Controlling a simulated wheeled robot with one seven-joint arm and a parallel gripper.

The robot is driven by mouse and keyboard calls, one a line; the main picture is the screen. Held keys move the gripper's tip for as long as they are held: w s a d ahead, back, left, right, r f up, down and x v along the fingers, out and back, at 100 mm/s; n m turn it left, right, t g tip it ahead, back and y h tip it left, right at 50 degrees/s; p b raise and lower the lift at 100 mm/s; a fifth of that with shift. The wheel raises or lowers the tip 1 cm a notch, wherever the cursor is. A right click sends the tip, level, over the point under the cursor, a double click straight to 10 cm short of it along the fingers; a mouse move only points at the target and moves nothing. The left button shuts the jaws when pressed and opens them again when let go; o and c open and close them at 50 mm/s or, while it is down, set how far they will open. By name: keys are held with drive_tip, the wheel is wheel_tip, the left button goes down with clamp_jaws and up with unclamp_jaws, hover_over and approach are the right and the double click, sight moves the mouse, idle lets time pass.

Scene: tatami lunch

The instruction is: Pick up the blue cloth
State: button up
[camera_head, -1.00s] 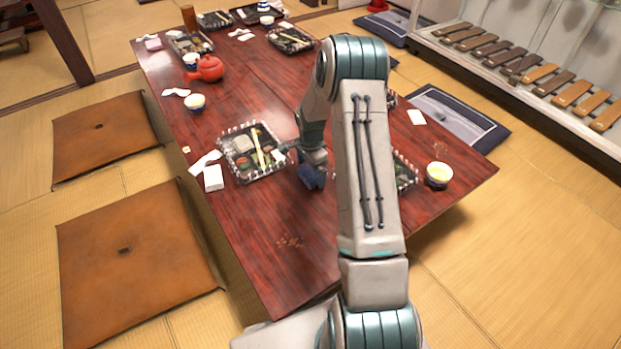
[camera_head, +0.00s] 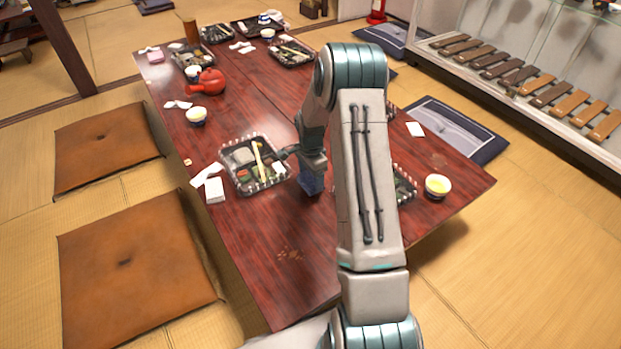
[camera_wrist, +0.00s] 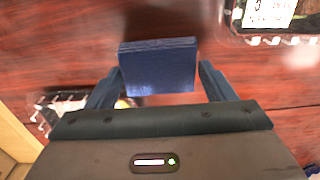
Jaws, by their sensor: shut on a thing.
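The blue cloth (camera_wrist: 158,68) is a dark blue folded rectangle. In the wrist view it sits between the two fingers of my gripper (camera_wrist: 158,80), which are shut on it. In the head view the cloth (camera_head: 311,183) shows as a small blue block below my gripper (camera_head: 312,170), over the dark red table (camera_head: 265,225). The gap between the cloth and the table top is hard to judge. My forearm hides part of the table to the right.
A clear bento tray (camera_head: 233,187) stands just left of my gripper. Another tray (camera_head: 404,187) is partly hidden behind my arm, with a yellow-filled cup (camera_head: 438,186) beside it. A red teapot (camera_head: 208,82) stands farther back. The near table end is mostly clear, with some crumbs (camera_head: 289,255).

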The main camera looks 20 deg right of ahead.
drive_tip(key=s+d+r+p, duration=0.4)
drive_tip(key=d+r, duration=0.4)
drive_tip(key=d, duration=0.3)
